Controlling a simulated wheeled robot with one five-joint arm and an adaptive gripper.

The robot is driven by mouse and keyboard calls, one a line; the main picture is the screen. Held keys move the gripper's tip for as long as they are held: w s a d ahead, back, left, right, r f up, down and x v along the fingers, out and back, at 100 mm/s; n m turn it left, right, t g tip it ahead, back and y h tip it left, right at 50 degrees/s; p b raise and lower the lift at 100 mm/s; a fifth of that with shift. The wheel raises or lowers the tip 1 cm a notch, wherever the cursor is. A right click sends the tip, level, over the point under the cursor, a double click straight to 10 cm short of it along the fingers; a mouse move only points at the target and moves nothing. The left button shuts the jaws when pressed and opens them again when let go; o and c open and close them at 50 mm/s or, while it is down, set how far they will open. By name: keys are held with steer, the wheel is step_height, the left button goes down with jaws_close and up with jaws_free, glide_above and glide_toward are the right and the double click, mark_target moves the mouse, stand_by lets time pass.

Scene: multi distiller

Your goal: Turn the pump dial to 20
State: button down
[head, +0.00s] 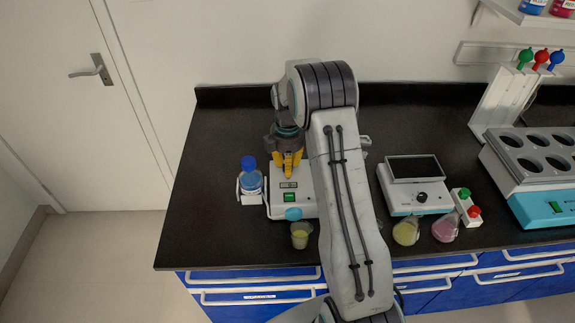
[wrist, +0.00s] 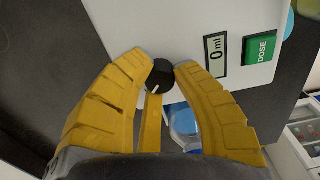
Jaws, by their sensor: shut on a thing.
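The pump (head: 306,205) is a white box on the black bench, left of my arm in the head view; its white face (wrist: 220,22) fills the top of the wrist view. The pump dial (wrist: 160,77) is a small black knob with a white mark. My gripper (wrist: 162,66) has yellow fingers closed around the dial, with a third finger below it. In the head view my gripper (head: 289,162) points down over the pump's back part and hides the dial. The display (wrist: 216,55) reads 0 ml. A green DOSE button (wrist: 261,47) sits beside it.
A blue-capped bottle (head: 250,182) stands left of the pump. A beaker of yellow liquid (head: 300,236) stands in front. Right of my arm are a device with a dark screen (head: 413,168), two flasks (head: 406,231) and a block with several wells (head: 540,160).

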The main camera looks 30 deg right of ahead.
steer(key=shift+f+m, duration=0.1)
steer(key=shift+m, duration=0.2)
steer(key=m+b, duration=0.1)
steer(key=m, duration=0.1)
steer(key=shift+f+m+b, duration=0.1)
steer(key=shift+m+b, duration=0.2)
steer(key=shift+m, duration=0.1)
steer(key=m+b, duration=0.1)
steer(key=m, duration=0.4)
steer(key=m+b, duration=0.1)
steer(key=m, duration=0.4)
steer(key=shift+s+m+b, duration=0.1)
steer(key=shift+m+b, duration=0.2)
steer(key=shift+m, duration=1.9)
steer(key=c, duration=0.9)
jaws_free()
steer(key=shift+c, duration=0.2)
steer(key=shift+r, duration=0.2)
